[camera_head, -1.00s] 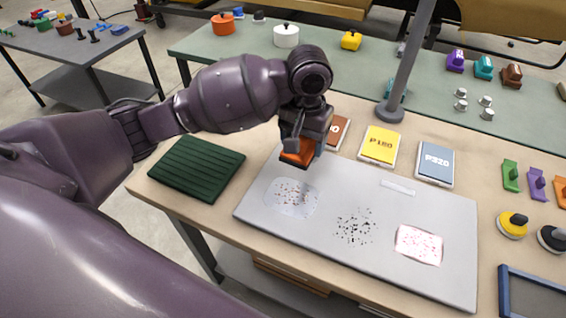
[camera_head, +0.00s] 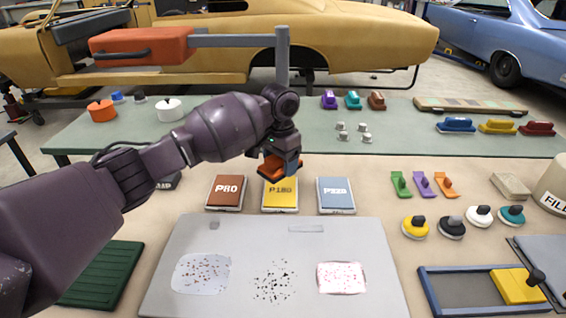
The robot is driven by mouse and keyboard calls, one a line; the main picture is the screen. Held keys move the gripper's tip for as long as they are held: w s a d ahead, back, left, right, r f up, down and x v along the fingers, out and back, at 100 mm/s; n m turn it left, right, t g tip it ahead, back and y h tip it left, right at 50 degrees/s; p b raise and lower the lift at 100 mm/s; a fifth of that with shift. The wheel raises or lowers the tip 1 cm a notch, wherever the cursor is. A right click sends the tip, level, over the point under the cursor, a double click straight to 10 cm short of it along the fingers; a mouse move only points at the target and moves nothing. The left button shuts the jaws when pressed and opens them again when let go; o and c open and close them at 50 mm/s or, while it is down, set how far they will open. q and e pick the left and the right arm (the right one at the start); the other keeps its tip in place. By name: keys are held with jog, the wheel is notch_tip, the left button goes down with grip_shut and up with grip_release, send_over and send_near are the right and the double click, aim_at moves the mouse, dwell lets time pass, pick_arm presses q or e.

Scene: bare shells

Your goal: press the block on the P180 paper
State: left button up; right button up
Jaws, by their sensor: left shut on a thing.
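My left gripper (camera_head: 277,160) is shut on an orange-brown block (camera_head: 279,170). The block is at the back part of the yellow P180 paper (camera_head: 280,196) and covers some of it from this view. I cannot tell whether the block touches the paper or hangs just above it. The brown paper marked P80 (camera_head: 226,192) lies to the left, and the blue-grey P320 paper (camera_head: 337,194) lies to the right. My right gripper is not in view.
A grey panel (camera_head: 230,238) with several marked patches lies in front. A dark green ribbed mat (camera_head: 103,273) is at the left. Small coloured spreaders (camera_head: 422,185), round pads (camera_head: 452,228) and a blue-framed tray (camera_head: 445,287) are on the right. A green bench (camera_head: 235,128) stands behind.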

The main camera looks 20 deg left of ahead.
aim_at(280, 190)
pick_arm(q)
jog(key=shift+f+b, duration=1.65)
jog(key=shift+f, duration=0.95)
jog(key=shift+f+b, duration=0.4)
jog(key=shift+f, duration=0.05)
jog(key=shift+f, duration=0.15)
jog(key=shift+f, duration=0.2)
jog(key=shift+f, duration=0.1)
